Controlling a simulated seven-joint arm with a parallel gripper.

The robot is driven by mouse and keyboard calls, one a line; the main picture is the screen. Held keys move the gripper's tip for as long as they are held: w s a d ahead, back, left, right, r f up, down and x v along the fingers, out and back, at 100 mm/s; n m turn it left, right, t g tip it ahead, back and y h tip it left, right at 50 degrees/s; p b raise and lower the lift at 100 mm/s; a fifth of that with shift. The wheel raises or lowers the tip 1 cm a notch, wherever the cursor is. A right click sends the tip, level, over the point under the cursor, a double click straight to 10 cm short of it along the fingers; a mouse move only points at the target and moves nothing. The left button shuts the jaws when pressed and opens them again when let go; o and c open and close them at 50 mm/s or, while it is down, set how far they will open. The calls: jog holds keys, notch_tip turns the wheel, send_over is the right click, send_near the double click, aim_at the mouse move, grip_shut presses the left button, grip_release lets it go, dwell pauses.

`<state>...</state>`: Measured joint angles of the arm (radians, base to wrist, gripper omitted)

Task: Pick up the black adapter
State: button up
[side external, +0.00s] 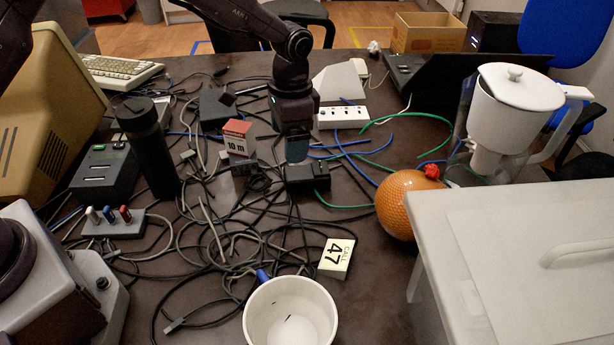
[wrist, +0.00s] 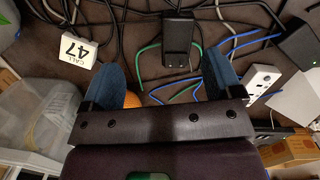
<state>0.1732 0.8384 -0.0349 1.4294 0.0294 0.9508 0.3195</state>
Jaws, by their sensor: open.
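A black adapter (side external: 308,177) lies on the dark table among tangled cables, right of the red and white box, in the side view. In the wrist view a black adapter (wrist: 178,42) with a cable lies just beyond the fingertips, within the sideways span between them. My gripper (side external: 297,156) points down just above and behind the adapter in the side view. Its blue fingers are spread, and nothing is held between them in the wrist view (wrist: 162,62). Whether a finger touches the adapter cannot be told.
A red and white box (side external: 238,138) stands left of my gripper, and a white power strip (side external: 343,117) lies behind it. An orange ball (side external: 405,205) and white lidded container (side external: 530,255) are at right. A white bucket (side external: 290,315) stands in front. Loose cables cover much of the table.

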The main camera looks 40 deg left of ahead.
jog(key=w+m, duration=0.1)
jog(key=w, duration=0.3)
send_over(307, 171)
jog(key=shift+m+t, duration=0.4)
jog(key=f, duration=0.6)
jog(key=shift+s+d+f, duration=0.15)
jog(key=shift+d+f, duration=0.05)
jog(key=shift+a+f, duration=0.15)
jog(key=shift+f, duration=3)
jog(key=c, duration=1.1)
jog(key=shift+r, duration=0.2)
